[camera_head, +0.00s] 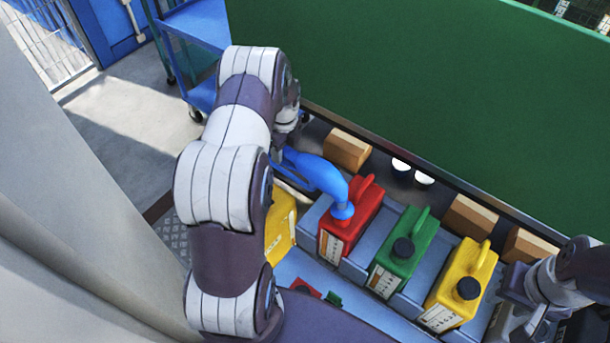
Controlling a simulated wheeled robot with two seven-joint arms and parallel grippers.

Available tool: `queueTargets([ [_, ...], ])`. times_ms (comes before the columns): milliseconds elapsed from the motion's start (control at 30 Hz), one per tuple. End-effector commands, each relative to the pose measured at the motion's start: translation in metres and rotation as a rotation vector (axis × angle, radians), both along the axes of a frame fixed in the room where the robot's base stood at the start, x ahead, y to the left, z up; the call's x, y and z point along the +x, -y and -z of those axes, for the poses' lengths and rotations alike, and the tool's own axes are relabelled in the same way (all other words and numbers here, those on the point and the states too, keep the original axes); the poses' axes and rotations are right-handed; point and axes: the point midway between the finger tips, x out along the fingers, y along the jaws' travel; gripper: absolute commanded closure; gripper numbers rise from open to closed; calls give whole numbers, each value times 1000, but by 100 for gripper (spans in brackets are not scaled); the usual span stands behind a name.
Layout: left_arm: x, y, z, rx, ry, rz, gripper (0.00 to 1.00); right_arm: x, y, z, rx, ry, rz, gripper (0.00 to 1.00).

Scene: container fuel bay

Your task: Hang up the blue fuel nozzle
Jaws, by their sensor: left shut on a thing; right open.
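The blue fuel nozzle (316,173) is in the middle of the head view. Its spout points down to the right and ends at the top of the red fuel can (352,221), over the can's opening. I cannot tell whether the tip is inside it. My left gripper (279,158) is shut on the nozzle's rear end; the forearm hides most of the fingers. My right gripper (526,322) is open and empty at the lower right, beside the yellow can (463,285). No holder for the nozzle can be made out.
Another yellow can (280,228) is partly behind my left arm. Wooden blocks (346,149) line the green wall (420,90). A blue cart (205,30) stands behind.

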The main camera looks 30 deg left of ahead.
Motion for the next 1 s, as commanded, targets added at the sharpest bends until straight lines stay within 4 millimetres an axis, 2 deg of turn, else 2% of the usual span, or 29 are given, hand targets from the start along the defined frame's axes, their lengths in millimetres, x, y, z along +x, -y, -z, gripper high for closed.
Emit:
queueTargets([
  [33,1,0,-14,1,3,0,100,0,0,-12,0,0,0,57],
  [100,1,0,-24,2,3,0,100,0,0,-20,0,0,0,57],
  [700,1,0,-102,1,3,0,100,0,0,-84,0,0,0,57],
  [800,1,0,-108,1,2,0,100,0,0,-89,0,0,0,57],
  [1000,1,0,-106,1,2,0,100,0,0,-86,0,0,0,57],
])
